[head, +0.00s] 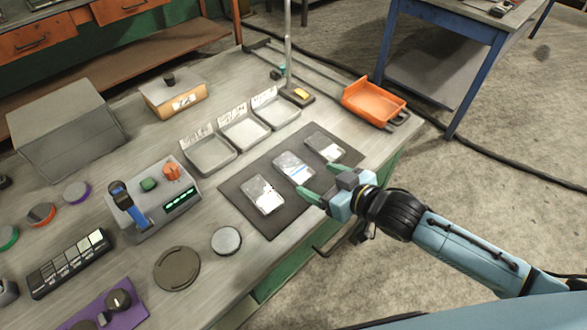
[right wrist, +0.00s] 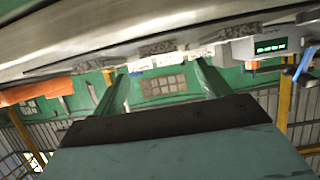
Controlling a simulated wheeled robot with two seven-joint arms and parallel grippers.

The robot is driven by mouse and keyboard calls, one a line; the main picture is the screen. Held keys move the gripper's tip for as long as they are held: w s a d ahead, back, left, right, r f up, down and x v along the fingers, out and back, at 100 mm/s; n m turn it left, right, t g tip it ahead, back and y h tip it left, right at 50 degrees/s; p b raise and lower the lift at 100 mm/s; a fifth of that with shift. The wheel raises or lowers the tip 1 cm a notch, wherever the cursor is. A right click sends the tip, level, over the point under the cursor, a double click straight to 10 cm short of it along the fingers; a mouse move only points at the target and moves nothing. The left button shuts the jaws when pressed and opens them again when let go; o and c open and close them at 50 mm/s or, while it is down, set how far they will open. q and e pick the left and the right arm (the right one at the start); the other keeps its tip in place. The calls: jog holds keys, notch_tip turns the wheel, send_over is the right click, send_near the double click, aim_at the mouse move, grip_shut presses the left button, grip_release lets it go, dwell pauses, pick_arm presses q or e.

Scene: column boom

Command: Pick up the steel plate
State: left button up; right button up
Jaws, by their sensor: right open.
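My right gripper (head: 319,182) is open and empty, its green fingertips over or beside the right edge of a dark mat (head: 275,221). The fingers point toward the near and middle packets; contact cannot be made out. I cannot tell which piece is the steel plate. A light grey disc (head: 226,240) lies left of the mat. In the right wrist view the open fingers (right wrist: 160,85) have nothing between them. My left gripper is out of view.
Three labelled trays (head: 209,155) stand behind the mat, with a metal post (head: 288,45) beyond. An orange tray (head: 373,102) sits at the table's right corner. A device with a green display (head: 160,205) and a dark disc (head: 177,269) are at left.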

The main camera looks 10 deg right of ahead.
aim_at(292, 166)
jog(key=shift+b+x, duration=0.5)
jog(key=shift+x, duration=3.1)
jog(key=shift+a+r, duration=0.1)
jog(key=shift+r, duration=0.1)
jog(key=shift+c, duration=0.2)
jog(key=c, duration=1.4)
jog(key=shift+r, duration=0.15)
jog(key=shift+c, duration=0.4)
